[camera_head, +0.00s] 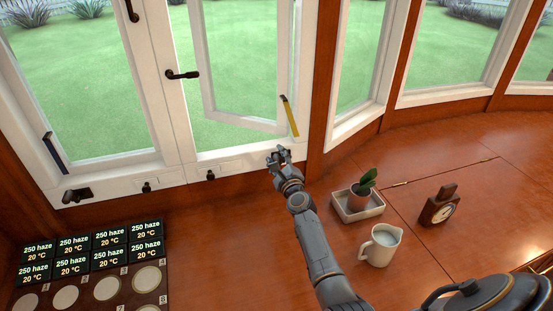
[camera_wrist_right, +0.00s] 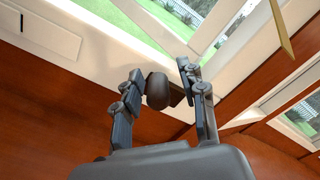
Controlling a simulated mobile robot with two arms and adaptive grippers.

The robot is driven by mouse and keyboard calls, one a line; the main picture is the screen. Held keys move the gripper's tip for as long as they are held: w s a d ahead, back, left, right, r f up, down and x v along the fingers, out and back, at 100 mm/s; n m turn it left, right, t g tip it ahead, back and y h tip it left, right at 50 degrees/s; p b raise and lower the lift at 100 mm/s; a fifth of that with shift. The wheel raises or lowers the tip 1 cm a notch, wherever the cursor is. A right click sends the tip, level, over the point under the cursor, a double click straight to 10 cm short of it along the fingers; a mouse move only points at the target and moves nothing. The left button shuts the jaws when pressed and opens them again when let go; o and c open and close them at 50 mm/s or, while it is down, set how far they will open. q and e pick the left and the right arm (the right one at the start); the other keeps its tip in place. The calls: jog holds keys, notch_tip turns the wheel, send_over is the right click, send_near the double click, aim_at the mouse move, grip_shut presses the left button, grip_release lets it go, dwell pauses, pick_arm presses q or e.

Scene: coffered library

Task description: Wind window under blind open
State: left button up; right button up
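The middle window sash (camera_head: 240,122) stands swung outward from its white frame, with a gap between them. A yellow strip (camera_head: 291,118) stands at its lower right corner. My right gripper (camera_head: 277,155) is at the sill below that corner. In the right wrist view, a dark round winder knob (camera_wrist_right: 157,90) sits between the two spread fingers of this gripper (camera_wrist_right: 160,85), with a gap showing on each side. The rest of the winder is mostly hidden behind the fingers. No blind shows in these views. My left gripper is not in view.
A similar dark winder (camera_head: 76,195) is on the left window's sill. Black label tiles (camera_head: 90,250) lie at left.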

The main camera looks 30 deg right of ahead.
jog(key=shift+s+a+f, duration=0.1)
jog(key=shift+s+a, duration=0.05)
jog(key=shift+s, duration=0.05)
jog(key=v, duration=1.1)
jog(key=shift+s, duration=0.35)
